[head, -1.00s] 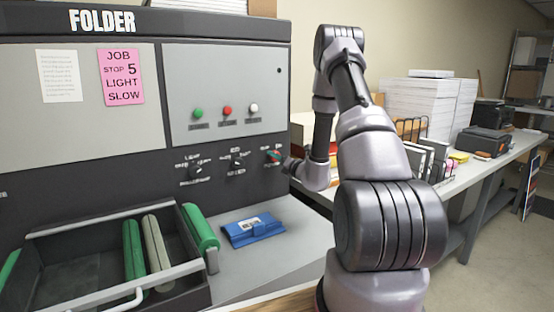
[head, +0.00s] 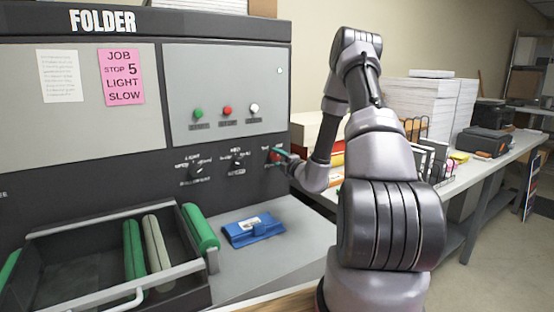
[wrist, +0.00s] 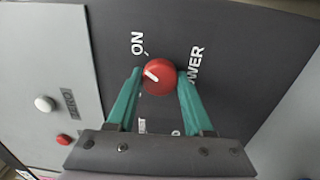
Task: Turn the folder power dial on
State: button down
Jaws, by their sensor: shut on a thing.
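The folder power dial (wrist: 159,77) is a round red knob with a white pointer line, on the dark panel of the folder (head: 228,35). In the wrist view its pointer slants to the upper left, on the side of the ON label (wrist: 138,43); I cannot tell whether it lines up exactly with the mark. My gripper (wrist: 159,88) is shut on the dial, one green finger on each side. In the head view the gripper is small at the panel's right edge and covers part of the dial. A small lamp (head: 279,71) at the panel's upper right looks bright.
Two dark dials (head: 237,160) sit left of the power dial. Green, red and white buttons (head: 254,107) are above. A blue pouch (head: 253,230) lies on the grey shelf beside a roller tray (head: 70,275). A table with paper stacks (head: 430,105) stands right.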

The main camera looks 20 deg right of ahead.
jog(key=shift+m, duration=0.9)
jog(key=shift+c, duration=1.5)
grip_release()
jog(key=s+d, duration=0.2)
jog(key=s, duration=0.8)
jog(key=shift+s+f, duration=0.2)
jog(key=shift+s, duration=0.15)
